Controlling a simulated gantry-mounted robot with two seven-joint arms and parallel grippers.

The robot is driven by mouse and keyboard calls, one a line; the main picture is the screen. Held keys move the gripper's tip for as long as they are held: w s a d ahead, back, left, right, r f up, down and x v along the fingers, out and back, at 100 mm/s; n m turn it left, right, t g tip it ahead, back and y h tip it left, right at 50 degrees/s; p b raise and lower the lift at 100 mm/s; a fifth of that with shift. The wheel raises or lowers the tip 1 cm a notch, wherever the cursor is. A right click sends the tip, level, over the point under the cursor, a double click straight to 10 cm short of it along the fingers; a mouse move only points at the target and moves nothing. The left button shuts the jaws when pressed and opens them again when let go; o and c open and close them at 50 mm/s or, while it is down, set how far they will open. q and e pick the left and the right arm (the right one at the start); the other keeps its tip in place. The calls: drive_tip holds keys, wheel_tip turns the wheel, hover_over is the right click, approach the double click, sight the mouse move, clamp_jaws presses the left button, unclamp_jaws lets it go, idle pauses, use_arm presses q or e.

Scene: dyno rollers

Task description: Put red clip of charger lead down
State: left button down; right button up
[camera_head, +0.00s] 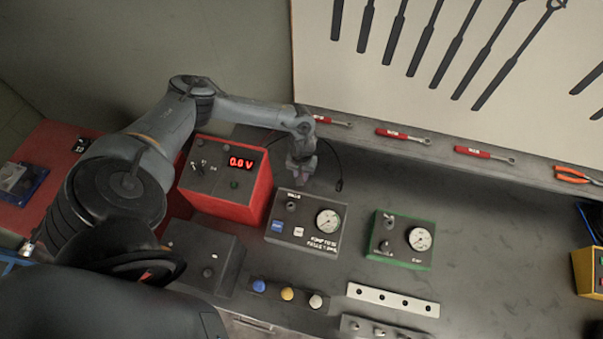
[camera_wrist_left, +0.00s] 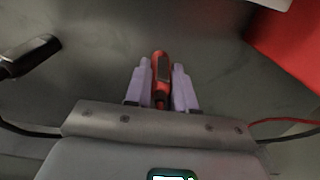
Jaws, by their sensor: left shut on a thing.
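My left gripper (camera_head: 302,172) hangs over the back of the grey bench, just right of the red charger box (camera_head: 228,178), whose display reads 0.0 V. In the left wrist view the purple fingers (camera_wrist_left: 160,85) are shut on the red clip (camera_wrist_left: 160,68), which has a dark grey inset and points away from the palm. I cannot tell whether the clip touches the bench. In the head view the clip is hidden by the gripper. The black clip (camera_head: 339,186) lies on the bench to the right, and it also shows in the left wrist view (camera_wrist_left: 28,56). My right gripper is not in view.
A grey gauge box (camera_head: 305,228) stands close in front of the gripper, with a green gauge box (camera_head: 402,240) further right. Red-handled wrenches (camera_head: 403,136) lie along the back ledge. Bare bench (camera_head: 480,225) lies to the right.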

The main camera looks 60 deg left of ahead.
use_arm(q)
drive_tip(key=c, duration=0.9)
unclamp_jaws()
drive_tip(key=shift+f, duration=0.15)
drive_tip(key=shift+c, duration=0.2)
